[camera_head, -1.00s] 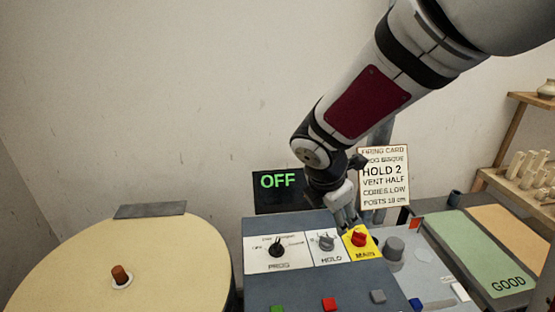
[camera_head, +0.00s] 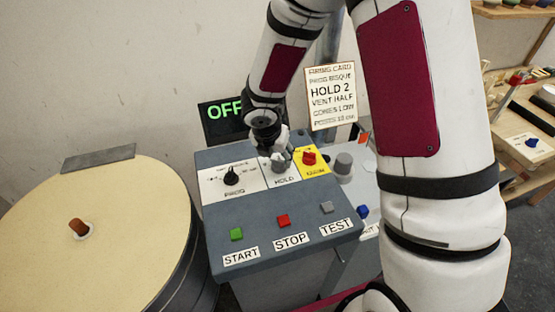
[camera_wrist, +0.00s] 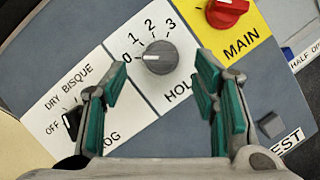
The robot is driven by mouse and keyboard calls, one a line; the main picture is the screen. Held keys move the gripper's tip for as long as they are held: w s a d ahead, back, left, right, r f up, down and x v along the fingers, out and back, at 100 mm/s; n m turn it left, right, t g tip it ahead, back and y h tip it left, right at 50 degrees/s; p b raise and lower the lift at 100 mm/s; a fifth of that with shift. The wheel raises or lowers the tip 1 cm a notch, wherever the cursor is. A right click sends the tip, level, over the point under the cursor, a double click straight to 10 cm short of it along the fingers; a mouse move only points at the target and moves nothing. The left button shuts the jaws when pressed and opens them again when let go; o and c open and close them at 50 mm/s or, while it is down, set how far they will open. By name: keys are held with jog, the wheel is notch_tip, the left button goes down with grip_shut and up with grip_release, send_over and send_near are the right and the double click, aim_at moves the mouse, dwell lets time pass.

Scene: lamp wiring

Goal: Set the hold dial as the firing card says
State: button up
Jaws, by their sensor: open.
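The hold dial (camera_wrist: 160,57) is a grey round knob on a white plate marked 0, 1, 2 and 3. A pale mark on it appears to point left, toward the 0. In the head view, the dial (camera_head: 279,164) is partly covered by my gripper. The firing card (camera_head: 331,97) on the wall reads HOLD 2. My gripper (camera_wrist: 162,68) is open and empty, with its green-padded fingers on either side of the dial in the wrist view. I cannot tell whether they touch it.
The red MAIN knob (camera_wrist: 227,12) is close to the right finger, and the black PROG knob (camera_wrist: 73,122) is by the left finger. START, STOP and TEST buttons line the panel front. The display (camera_head: 222,119) reads OFF. A round kiln lid (camera_head: 70,235) is at left.

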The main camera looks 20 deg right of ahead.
aim_at(278, 161)
jog(key=shift+x, duration=2.1)
jog(key=c, duration=1.2)
